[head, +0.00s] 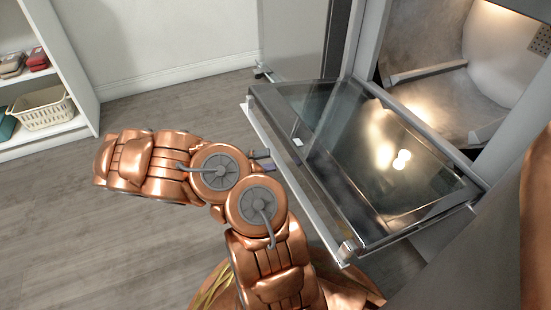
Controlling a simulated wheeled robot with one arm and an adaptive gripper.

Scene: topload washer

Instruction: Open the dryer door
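The dryer door (345,155) is a dark glass panel in a metal frame. It is hinged along its lower edge and swung down well away from the opening, lying nearly flat with a slight tilt. The dryer's lit cavity (440,100) shows behind it, with a pale drum wall. A long metal handle bar (290,175) runs along the door's outer edge.
A white shelf unit (85,75) stands at the far left with a white basket (42,108) and some small red and brown items. Bare wooden floor (60,210) lies between the shelf and the door. A grey cabinet side (292,40) stands behind the door.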

